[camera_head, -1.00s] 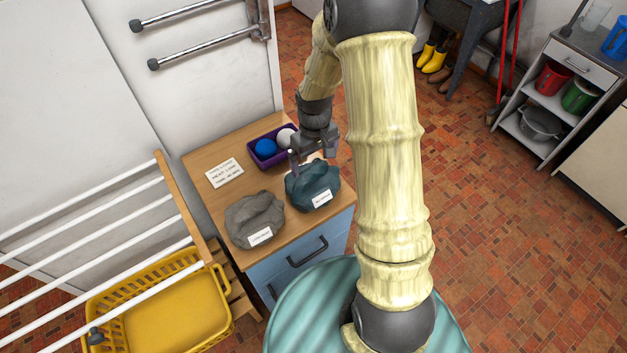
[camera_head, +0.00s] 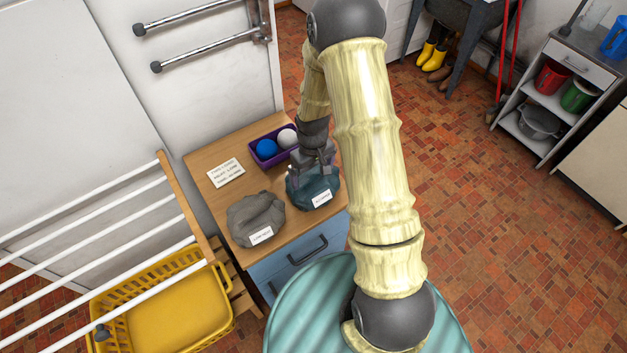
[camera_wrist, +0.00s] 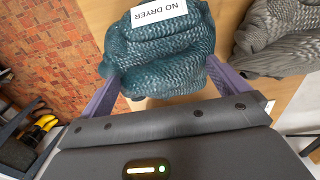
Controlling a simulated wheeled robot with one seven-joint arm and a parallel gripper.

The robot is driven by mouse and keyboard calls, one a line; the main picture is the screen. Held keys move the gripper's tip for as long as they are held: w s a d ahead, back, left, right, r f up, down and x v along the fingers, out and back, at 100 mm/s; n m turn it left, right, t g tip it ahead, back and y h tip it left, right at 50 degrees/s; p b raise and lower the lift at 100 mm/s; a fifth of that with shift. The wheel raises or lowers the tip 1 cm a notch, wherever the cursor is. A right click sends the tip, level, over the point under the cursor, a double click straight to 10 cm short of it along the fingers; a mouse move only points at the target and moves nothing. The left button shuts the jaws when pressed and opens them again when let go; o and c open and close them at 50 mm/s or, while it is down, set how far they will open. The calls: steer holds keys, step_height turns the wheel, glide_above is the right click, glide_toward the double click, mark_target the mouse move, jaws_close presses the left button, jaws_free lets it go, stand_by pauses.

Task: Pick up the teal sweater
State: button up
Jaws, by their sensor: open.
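The teal sweater (camera_head: 318,192) lies folded on the wooden top of a blue cabinet, with a white label on it. My gripper (camera_head: 316,172) is right over its back part, pointing down. In the wrist view the knitted teal sweater (camera_wrist: 160,58) carries a label reading "NO DRYER". The two purple fingers of my gripper (camera_wrist: 160,85) are spread apart, one at each side of the sweater's near part. I cannot tell whether they touch it.
A grey sweater (camera_head: 255,218) with a label lies left of the teal one. A purple box (camera_head: 262,158) with a blue and a white ball stands behind, near a paper note (camera_head: 225,172). A white-barred rack (camera_head: 120,230) and a yellow basket (camera_head: 222,292) are at the left.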

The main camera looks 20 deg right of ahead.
stand_by(0.4)
steer(key=c, duration=1.6)
steer(key=shift+r, duration=0.15)
step_height(320, 180, up, 10)
steer(key=shift+f+b, duration=0.1)
steer(key=shift+b, duration=0.85)
